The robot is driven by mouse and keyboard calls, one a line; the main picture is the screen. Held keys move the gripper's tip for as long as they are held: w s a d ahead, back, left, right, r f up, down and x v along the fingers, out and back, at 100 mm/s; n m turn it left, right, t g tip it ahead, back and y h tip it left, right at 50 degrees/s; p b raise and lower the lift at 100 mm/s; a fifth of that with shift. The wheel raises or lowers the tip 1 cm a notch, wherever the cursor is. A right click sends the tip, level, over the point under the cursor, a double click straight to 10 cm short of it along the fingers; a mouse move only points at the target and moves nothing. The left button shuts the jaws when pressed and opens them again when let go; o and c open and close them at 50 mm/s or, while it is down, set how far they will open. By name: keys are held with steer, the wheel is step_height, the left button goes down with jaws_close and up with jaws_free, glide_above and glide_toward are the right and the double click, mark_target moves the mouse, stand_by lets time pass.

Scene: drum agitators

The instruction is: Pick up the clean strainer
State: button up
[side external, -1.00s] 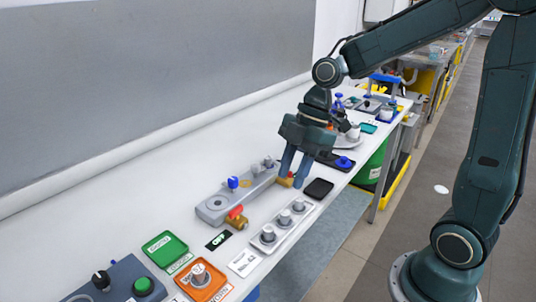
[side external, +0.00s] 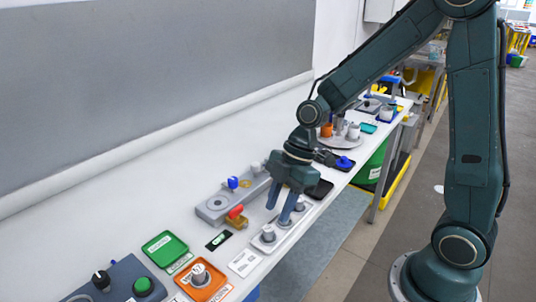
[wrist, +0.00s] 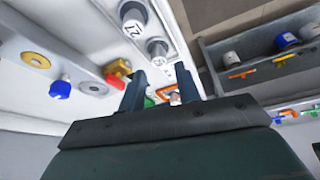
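A pale rack (side external: 256,245) near the front edge of the bench holds metal cylinders with light caps, which look like the strainers. One cylinder (side external: 268,232) is clear at its near end; others are partly hidden by my fingers. In the wrist view, a capped cylinder with a printed mark (wrist: 131,22) and another (wrist: 157,49) stand in the rack. Another silver cylinder (side external: 199,272) stands on an orange tray. I cannot tell which is the clean strainer. My gripper (side external: 278,213) is open and empty, fingers pointing down above or beside the rack; exact contact is unclear.
Behind the rack lies a grey fixture (side external: 214,206) with a blue knob (side external: 233,183) and a brass valve with red handle (side external: 236,215). A green tray (side external: 165,249) and control box (side external: 115,284) sit nearer. A black pad (side external: 321,188) lies beyond the gripper.

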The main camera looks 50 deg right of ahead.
mark_target(270, 227)
steer(key=shift+a+f, duration=0.15)
steer(key=shift+f, duration=0.15)
steer(key=shift+f, duration=0.15)
steer(key=shift+x, duration=2.45)
steer(key=shift+w, duration=0.15)
jaws_close()
